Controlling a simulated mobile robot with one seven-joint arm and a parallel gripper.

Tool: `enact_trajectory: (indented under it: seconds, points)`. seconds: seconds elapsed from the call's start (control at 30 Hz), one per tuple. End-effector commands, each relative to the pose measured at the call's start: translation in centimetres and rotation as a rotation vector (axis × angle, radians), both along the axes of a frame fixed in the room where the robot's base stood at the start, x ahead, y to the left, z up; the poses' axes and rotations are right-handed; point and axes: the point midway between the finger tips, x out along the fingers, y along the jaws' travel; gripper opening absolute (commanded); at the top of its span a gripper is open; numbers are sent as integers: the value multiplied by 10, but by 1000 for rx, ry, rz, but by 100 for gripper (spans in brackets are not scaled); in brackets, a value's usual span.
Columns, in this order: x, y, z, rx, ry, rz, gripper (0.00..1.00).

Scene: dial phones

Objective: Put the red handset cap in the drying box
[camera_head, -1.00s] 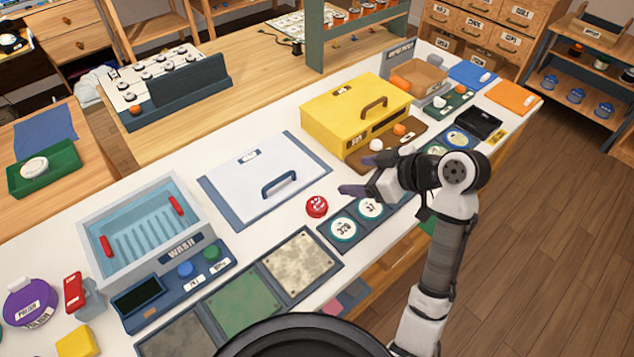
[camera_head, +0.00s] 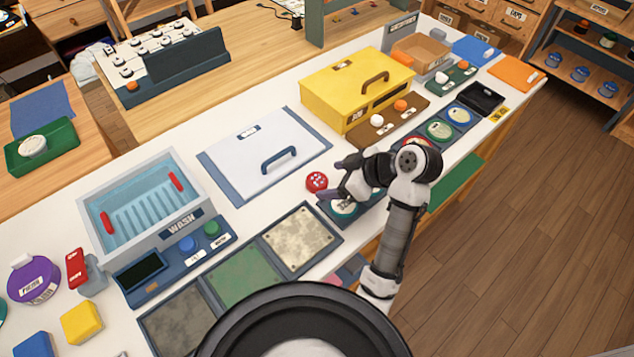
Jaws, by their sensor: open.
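The red handset cap (camera_head: 317,181) is a small round red disc with white marks. It lies on the white bench in front of the white lidded panel. My gripper (camera_head: 334,179) is open and empty just right of the cap, its two fingers pointing left toward it. I cannot tell whether they touch the cap. The yellow box (camera_head: 335,88) with a brown handle, farther back, may be the drying box, but its label is too small to read. The white panel (camera_head: 255,160) with a blue handle lies flat in a blue frame; its label is also unreadable.
A wash basin (camera_head: 110,240) of blue water stands at left, with buttons in front. Textured pads (camera_head: 240,276) lie nearest me. Round labelled discs (camera_head: 440,130) sit in a tray along the right edge. A brown panel (camera_head: 402,117) with two knobs fronts the yellow box.

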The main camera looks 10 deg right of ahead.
Motion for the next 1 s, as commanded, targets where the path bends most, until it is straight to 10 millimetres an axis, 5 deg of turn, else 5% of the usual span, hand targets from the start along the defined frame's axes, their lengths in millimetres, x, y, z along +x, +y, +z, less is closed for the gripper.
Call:
enact_trajectory:
  seconds: [1.0]
  points:
    - [28,28,-38,0,1,-1,73]
